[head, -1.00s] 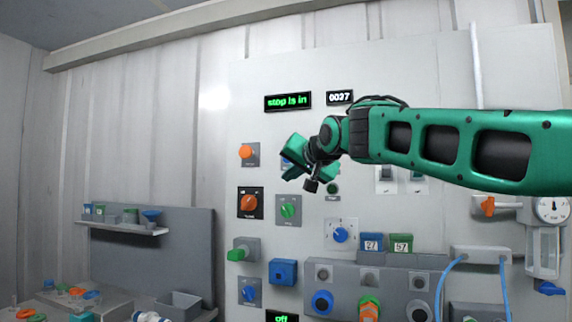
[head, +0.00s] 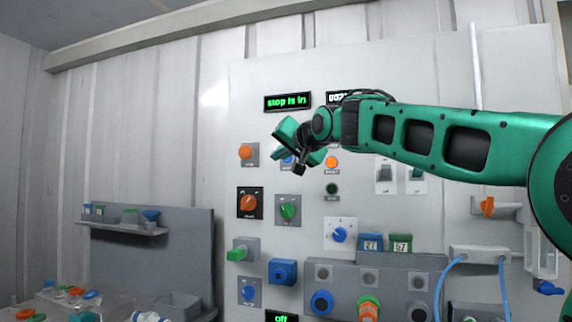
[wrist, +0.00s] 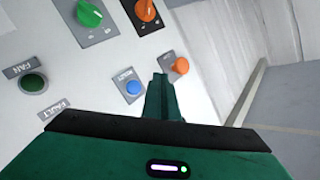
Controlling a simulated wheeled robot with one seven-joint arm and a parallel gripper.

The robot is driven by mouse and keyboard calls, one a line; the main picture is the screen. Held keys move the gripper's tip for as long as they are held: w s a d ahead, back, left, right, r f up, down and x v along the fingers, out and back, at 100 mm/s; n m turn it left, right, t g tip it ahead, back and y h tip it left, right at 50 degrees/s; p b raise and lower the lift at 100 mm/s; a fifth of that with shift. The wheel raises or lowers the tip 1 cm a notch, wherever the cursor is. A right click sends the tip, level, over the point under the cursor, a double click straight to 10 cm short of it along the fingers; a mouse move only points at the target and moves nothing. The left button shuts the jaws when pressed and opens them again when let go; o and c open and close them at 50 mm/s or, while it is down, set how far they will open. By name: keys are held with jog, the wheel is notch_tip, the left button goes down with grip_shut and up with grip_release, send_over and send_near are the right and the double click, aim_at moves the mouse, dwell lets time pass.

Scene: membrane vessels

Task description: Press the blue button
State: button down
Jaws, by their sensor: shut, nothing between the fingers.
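The blue button (wrist: 133,88) is a small round blue cap on a grey plate on the white panel. In the wrist view it sits just left of my fingers, uncovered. In the head view only a bit of the blue button (head: 287,160) shows behind my gripper. My green gripper (head: 287,136) is in front of the upper panel, and in the wrist view its fingers (wrist: 160,84) are shut and empty.
A dark green fan lamp (wrist: 33,82) and a green rotary knob (wrist: 89,13) are close by on the panel. An orange rotary knob (head: 249,203) and an orange fault lamp (head: 331,162) are also near. A lit display (head: 287,102) reads "stop is in".

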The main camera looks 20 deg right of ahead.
jog(key=w+d, duration=0.3)
jog(key=w, duration=0.2)
jog(key=shift+d, duration=0.3)
dwell(1.9)
jog(key=shift+w+d, duration=0.25)
jog(key=shift+w, duration=0.05)
jog(key=shift+w+d, duration=0.25)
jog(key=shift+w, duration=0.1)
dwell(1.0)
jog(key=shift+s, duration=0.1)
jog(key=shift+s+a, duration=0.45)
jog(key=shift+s, duration=0.15)
jog(key=shift+s+a, duration=0.1)
jog(key=s+a, duration=0.1)
jog(key=s, duration=0.1)
jog(key=s+a, duration=0.1)
jog(key=s, duration=0.1)
jog(key=shift+a, duration=0.4)
